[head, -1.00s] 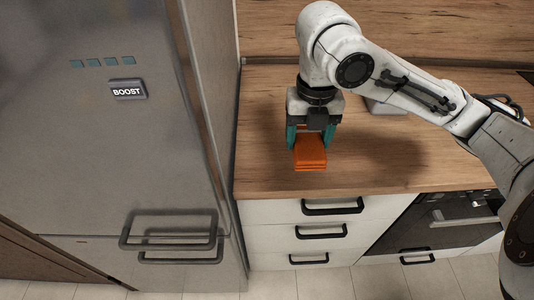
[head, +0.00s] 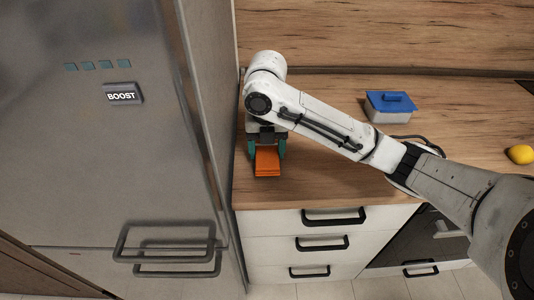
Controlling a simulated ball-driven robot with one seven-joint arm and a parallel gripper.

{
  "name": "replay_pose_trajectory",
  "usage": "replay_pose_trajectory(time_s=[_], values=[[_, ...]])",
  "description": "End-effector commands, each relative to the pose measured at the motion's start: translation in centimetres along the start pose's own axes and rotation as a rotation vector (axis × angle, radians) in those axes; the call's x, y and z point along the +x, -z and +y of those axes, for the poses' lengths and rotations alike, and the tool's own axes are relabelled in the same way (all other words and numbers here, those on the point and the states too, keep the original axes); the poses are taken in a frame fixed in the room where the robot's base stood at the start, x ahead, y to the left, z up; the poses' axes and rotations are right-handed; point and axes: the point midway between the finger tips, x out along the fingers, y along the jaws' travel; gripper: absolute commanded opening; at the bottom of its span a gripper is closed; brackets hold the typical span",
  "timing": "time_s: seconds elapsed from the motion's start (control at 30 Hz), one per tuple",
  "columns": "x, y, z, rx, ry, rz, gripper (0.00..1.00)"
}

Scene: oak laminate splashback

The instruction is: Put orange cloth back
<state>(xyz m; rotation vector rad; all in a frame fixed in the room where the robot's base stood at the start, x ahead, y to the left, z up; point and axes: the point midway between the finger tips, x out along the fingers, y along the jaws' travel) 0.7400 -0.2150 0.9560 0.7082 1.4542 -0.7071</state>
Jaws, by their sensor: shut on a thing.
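The orange cloth (head: 267,162) is a small folded stack at the left end of the wooden counter, near the fridge side. My gripper (head: 267,150) points down with its green fingers on either side of the cloth, shut on it. The cloth's back part is hidden by the gripper and arm. I cannot tell whether the cloth touches the counter or is slightly above it.
The grey fridge (head: 110,130) stands close on the left. A grey box with a blue lid (head: 391,103) and a yellow lemon-like thing (head: 521,154) are on the counter (head: 335,180) to the right. White drawers with black handles (head: 334,217) are below.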

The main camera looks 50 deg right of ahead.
Motion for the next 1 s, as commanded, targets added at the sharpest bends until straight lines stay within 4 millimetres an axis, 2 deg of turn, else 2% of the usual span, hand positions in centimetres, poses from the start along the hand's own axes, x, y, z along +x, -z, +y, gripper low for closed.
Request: replay_pose_trajectory(time_s=[0.03,0.13,0.57,0.6,0.83,1.0], values=[[0.8,0.1,0.0,0.003,-0.001,0.004,0.36],[1.6,0.0,0.0,0.003,-0.001,0.002,0.36],[2.2,0.0,-0.1,0.002,0.000,-0.001,0.36],[2.0,0.0,-0.1,0.002,0.000,-0.001,0.69],[2.0,0.0,-0.1,0.002,0.000,-0.001,0.91],[2.0,0.0,-0.1,0.002,0.000,-0.001,0.91]])
